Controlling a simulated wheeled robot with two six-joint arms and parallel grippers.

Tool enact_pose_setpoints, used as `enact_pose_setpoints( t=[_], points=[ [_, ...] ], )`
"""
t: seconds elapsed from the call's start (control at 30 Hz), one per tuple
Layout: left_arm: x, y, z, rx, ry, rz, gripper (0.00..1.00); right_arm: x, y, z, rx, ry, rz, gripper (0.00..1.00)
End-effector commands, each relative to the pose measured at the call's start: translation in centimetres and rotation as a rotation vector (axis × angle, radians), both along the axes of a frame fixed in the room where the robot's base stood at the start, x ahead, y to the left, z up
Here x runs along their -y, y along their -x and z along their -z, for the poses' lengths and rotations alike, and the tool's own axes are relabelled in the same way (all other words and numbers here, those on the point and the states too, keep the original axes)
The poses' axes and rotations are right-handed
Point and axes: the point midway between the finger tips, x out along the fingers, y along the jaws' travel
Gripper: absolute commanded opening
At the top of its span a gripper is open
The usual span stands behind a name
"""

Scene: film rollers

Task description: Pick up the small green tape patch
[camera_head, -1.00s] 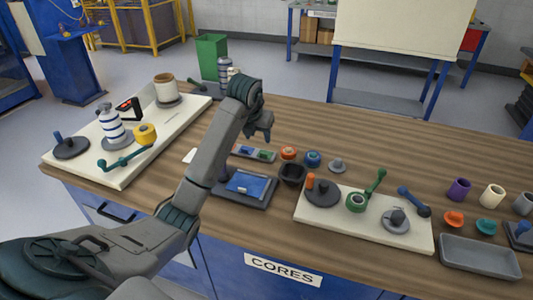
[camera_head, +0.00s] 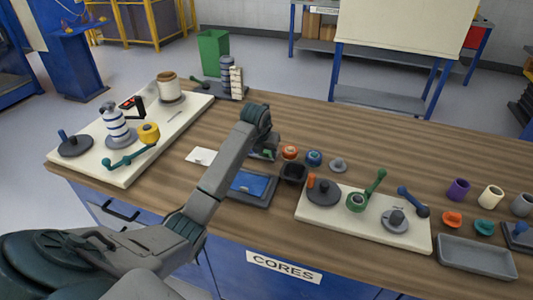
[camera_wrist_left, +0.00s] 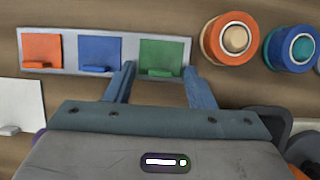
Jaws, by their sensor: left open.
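The small green tape patch (camera_wrist_left: 163,54) lies on a pale grey strip holder (camera_wrist_left: 70,54), to the right of a blue patch (camera_wrist_left: 100,50) and an orange patch (camera_wrist_left: 42,48), in the left wrist view. A small green tab stands at its near edge. My left gripper (camera_wrist_left: 160,82) is open, with one finger on each side of the green patch's near part. Whether the fingers touch the strip I cannot tell. In the head view my left gripper (camera_head: 262,150) is down over the strip and mostly hides it. My right gripper is not in view.
Orange (camera_wrist_left: 230,40) and blue (camera_wrist_left: 291,47) rolls stand close right of the strip. A black cup (camera_head: 293,172) and a tray with a blue pad (camera_head: 253,184) are nearer. A white card (camera_head: 201,156) lies left. The table behind the strip is clear.

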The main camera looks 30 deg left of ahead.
Motion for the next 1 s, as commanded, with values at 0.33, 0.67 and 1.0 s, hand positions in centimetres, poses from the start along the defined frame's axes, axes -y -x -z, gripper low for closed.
enact_pose_setpoints(
  t=[0.33,0.67,1.0],
  points=[
    [0.0,0.0,0.0,0.0,0.0,0.0,0.1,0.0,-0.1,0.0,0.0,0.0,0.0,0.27],
    [0.0,0.0,-0.1,0.001,0.0,0.0,0.1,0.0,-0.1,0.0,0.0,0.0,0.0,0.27],
    [0.0,-0.1,-2.8,0.005,0.0,0.0,0.1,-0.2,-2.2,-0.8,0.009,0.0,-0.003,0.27]
  ],
)
